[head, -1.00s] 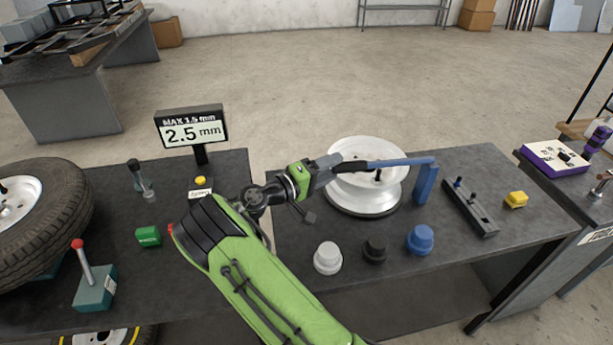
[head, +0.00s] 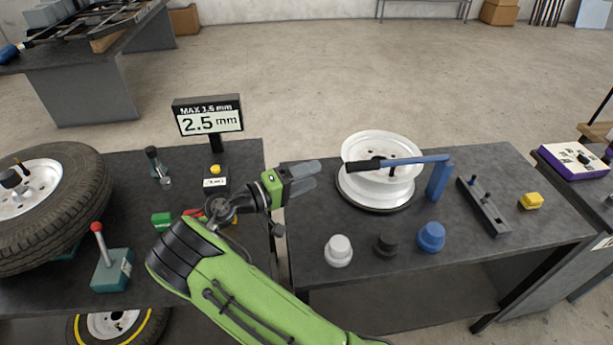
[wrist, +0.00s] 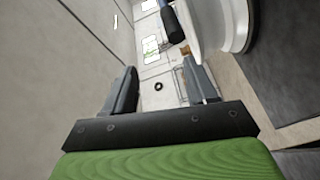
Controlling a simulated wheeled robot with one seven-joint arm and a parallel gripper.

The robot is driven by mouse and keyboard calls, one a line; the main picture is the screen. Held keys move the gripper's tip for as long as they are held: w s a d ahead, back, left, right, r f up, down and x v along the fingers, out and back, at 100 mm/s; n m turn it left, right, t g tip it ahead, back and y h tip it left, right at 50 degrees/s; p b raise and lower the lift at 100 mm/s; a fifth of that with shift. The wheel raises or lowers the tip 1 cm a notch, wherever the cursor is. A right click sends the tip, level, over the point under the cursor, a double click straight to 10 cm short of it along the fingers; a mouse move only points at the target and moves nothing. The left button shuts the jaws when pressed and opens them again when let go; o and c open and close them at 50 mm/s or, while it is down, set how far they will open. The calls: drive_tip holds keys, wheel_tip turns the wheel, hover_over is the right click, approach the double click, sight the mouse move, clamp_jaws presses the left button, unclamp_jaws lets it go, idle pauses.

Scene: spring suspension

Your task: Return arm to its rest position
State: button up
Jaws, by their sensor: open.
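My gripper (head: 306,178) is on the end of my green arm, above the gap between the two dark work tables in the head view. Its grey fingers point right, toward the white wheel rim (head: 381,185). In the wrist view its two fingers (wrist: 160,88) stand wide apart with nothing between them. A blue lever with a black grip (head: 362,165) reaches across the rim from a blue post (head: 437,182). The gripper is apart from the grip, to its left. The rim and the black grip (wrist: 172,25) also show in the wrist view.
A display reading 2.5 mm (head: 208,115) stands behind my arm. A tyre (head: 75,200) and a red-knobbed lever box (head: 112,268) are at left. White (head: 338,250), black (head: 386,243) and blue (head: 431,237) knobs line the right table's front. Open floor lies behind.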

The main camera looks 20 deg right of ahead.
idle(0.3)
drive_tip(key=s+d+r+m+g+y, duration=0.15)
drive_tip(key=s+d+y, duration=0.25)
drive_tip(key=s+y, duration=0.4)
drive_tip(key=s+a+r+n+t+y, duration=0.1)
drive_tip(key=s+a+r+t+y, duration=0.1)
drive_tip(key=s+a+y, duration=0.3)
drive_tip(key=s+a+r+n+t+y+p, duration=0.1)
drive_tip(key=s+a, duration=0.6)
drive_tip(key=s, duration=0.7)
wheel_tip(320, 180, up, 4)
drive_tip(key=n+t+y, duration=0.1)
drive_tip(key=t+y, duration=0.1)
drive_tip(key=y, duration=0.1)
drive_tip(key=shift+a+r+y, duration=0.2)
drive_tip(key=shift+y, duration=0.2)
drive_tip(key=shift+s, duration=0.1)
